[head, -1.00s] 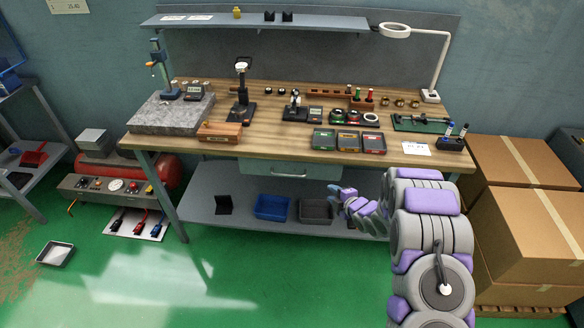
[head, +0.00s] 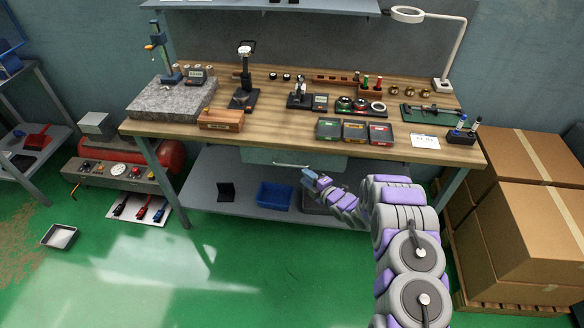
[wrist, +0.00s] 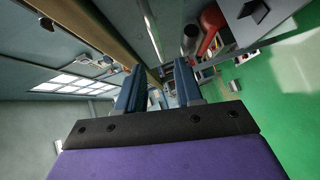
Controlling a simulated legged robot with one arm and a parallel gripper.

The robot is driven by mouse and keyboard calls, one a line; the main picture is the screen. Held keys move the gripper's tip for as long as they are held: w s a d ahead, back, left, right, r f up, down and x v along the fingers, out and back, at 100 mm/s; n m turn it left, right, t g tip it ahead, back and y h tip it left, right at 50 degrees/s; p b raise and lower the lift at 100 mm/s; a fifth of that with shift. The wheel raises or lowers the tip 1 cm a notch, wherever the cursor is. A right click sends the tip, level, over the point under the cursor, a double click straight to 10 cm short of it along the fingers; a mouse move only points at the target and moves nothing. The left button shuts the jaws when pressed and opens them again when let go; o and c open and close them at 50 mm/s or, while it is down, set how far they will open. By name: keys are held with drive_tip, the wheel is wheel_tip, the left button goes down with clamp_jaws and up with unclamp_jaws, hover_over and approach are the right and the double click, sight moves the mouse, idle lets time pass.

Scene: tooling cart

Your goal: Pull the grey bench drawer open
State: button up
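The grey-green bench drawer (head: 262,158) sits under the front edge of the wooden bench top and looks shut. Its pale bar handle (head: 288,164) runs across the drawer front. My gripper (head: 306,174) is just below and to the right of the handle in the head view; I cannot tell whether it touches it. In the wrist view my two blue fingers (wrist: 158,85) are apart with a gap between them, and nothing is clearly held. A pale bar shows beyond the fingertips there; I cannot tell for sure that it is the handle.
The bench top (head: 270,128) carries a granite block (head: 172,100), a wooden box (head: 221,120) and small trays. A lower shelf (head: 240,208) holds a blue bin (head: 274,196). Cardboard boxes (head: 535,215) stand at the right.

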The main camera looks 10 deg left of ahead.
sight(292, 166)
drive_tip(key=b+x, duration=0.1)
drive_tip(key=x, duration=0.8)
drive_tip(key=shift+w+a+b, duration=0.2)
drive_tip(key=shift+w+b, duration=0.05)
drive_tip(key=shift+b, duration=0.1)
clamp_jaws()
